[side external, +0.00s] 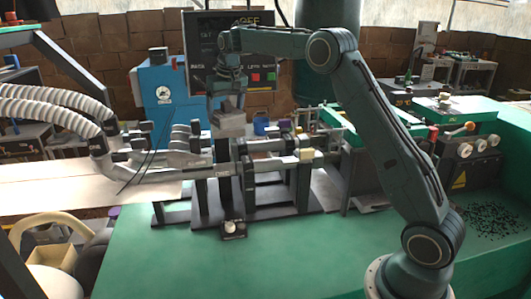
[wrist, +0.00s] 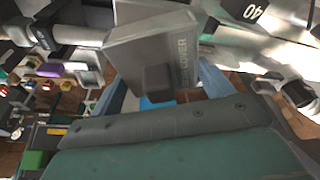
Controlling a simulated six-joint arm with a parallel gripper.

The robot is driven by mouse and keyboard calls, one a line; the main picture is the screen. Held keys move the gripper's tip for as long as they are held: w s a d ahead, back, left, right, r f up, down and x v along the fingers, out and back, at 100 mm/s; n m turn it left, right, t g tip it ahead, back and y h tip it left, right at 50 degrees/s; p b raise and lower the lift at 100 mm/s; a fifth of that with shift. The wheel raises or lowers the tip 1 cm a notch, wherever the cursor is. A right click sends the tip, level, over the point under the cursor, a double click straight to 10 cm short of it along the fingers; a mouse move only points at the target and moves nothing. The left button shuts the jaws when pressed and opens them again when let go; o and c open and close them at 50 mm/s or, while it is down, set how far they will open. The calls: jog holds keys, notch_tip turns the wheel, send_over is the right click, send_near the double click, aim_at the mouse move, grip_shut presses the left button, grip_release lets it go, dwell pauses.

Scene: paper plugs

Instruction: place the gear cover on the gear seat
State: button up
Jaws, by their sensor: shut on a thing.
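The gear cover (side external: 228,124) is a grey block held above the middle of the machine in the side view. In the wrist view the gear cover (wrist: 150,42) is a grey box with partly readable "COVER" lettering on its side. My gripper (side external: 226,105) is shut on it from above, pointing down. In the wrist view the blue fingers of my gripper (wrist: 160,88) are on either side of the cover. The gear seat cannot be picked out for certain among the dark frames and grey rollers below. The cover appears above and apart from them in the side view.
The machine's grey rollers (side external: 270,147) and dark upright plates (side external: 224,170) crowd the space beneath. A blue box (side external: 170,90) stands behind left, and a control panel (side external: 262,76) behind. The green table (side external: 180,255) is clear in front, apart from a small knob box (side external: 233,230).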

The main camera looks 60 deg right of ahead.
aim_at(225, 101)
jog(key=o, duration=1.1)
jog(key=v, duration=0.7)
jog(key=shift+r, duration=0.35)
jog(key=shift+s, duration=0.1)
